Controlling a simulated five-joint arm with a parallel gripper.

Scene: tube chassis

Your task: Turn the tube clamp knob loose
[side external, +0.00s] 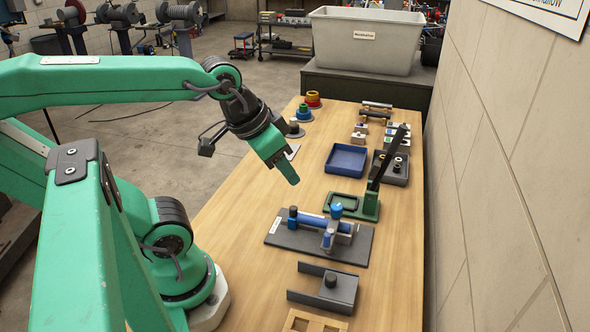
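A dark grey base plate (350,252) lies on the wooden table and carries a blue tube (312,222) lying flat. A grey clamp (330,236) sits around or against the tube's right part; I cannot tell which. A blue knob (336,211) stands upright on top of the clamp area. A smaller dark knob or post (293,212) stands at the tube's left end. My green gripper (290,179) hangs in the air above and left of the plate, pointing down and right, apart from the knob. Its fingers overlap from this side, so their opening is hidden.
A green lever press (364,207) with a raised black handle stands just behind the plate. A blue tray (346,158) lies beyond it. A dark bracket with a knob (332,282) sits in front. A wall borders the right side. Bare table (235,225) lies left of the plate.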

